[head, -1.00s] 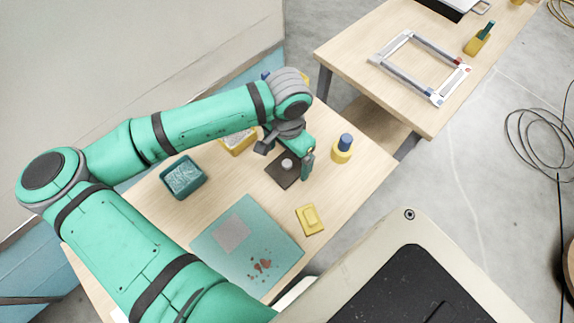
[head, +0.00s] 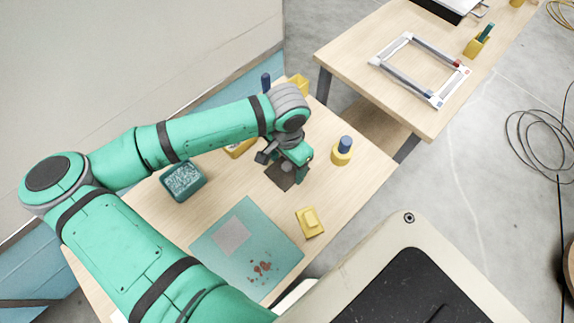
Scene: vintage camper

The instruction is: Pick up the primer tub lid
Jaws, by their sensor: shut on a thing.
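A dark square piece (head: 277,176) lies on the near wooden table, with a small grey round knob-like part (head: 287,168) at its middle. I take this to be the primer tub lid; I cannot tell whether the square and the round part are one piece. My gripper (head: 287,166) reaches down over it from above and is shut on the grey round part. My gripper and wrist hide the upper part of the square. No gap between the dark square and the table can be made out.
A yellow holder with a blue top (head: 342,150) stands close on the right. A teal box (head: 183,180) is on the left. A teal mat (head: 258,228) and a yellow block (head: 310,221) lie nearer. Another table (head: 365,90) with a frame stands beyond.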

